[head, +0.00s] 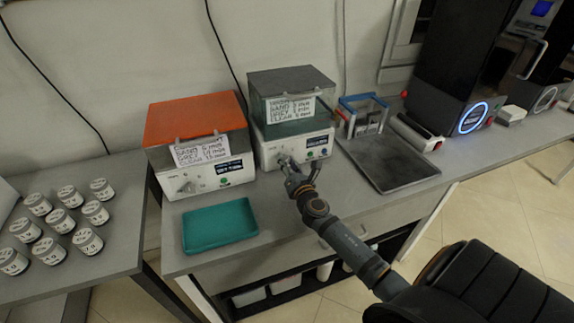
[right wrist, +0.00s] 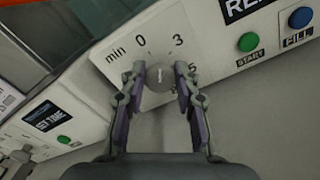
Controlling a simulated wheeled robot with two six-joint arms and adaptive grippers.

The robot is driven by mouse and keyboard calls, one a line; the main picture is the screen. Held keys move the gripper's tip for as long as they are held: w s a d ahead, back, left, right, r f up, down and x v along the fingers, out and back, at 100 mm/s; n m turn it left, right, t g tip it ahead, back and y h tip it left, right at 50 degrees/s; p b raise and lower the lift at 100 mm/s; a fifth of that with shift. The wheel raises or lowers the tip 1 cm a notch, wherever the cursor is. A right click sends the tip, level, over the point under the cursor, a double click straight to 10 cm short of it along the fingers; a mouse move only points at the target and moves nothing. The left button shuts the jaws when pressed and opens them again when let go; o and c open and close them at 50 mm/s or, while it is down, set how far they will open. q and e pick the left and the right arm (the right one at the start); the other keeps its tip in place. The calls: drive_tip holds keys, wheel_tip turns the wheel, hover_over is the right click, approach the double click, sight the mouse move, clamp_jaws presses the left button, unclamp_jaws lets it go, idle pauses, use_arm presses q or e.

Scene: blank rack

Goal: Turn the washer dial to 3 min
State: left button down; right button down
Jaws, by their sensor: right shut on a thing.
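The washer with the dark grey-green lid (head: 290,90) stands on the bench and has a white front panel with a handwritten label above it. My right gripper (head: 298,172) is at the left part of that panel. In the right wrist view my right gripper (right wrist: 158,88) is shut on the round grey dial (right wrist: 158,76), one finger on each side. The marks 0, 3 and "min" show around the dial; the 5 is partly hidden by a finger. A small light mark on the knob points roughly upward, between 0 and 3. My left gripper is not in view.
A similar machine with an orange lid (head: 194,116) stands to the left. A teal tray (head: 220,226) lies in front of it. A dark tray (head: 388,162) and small rack (head: 362,112) are to the right. START (right wrist: 248,42) and FILL (right wrist: 300,18) buttons are near the dial.

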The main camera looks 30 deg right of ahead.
drive_tip(key=m+b, duration=0.2)
drive_tip(key=m, duration=0.3)
drive_tip(key=shift+f, duration=0.1)
drive_tip(key=shift+m, duration=0.3)
idle(0.4)
drive_tip(key=c, duration=1)
unclamp_jaws()
drive_tip(key=shift+d, duration=0.1)
drive_tip(key=shift+s, duration=0.3)
drive_tip(key=v, duration=1.1)
drive_tip(key=shift+s, duration=0.25)
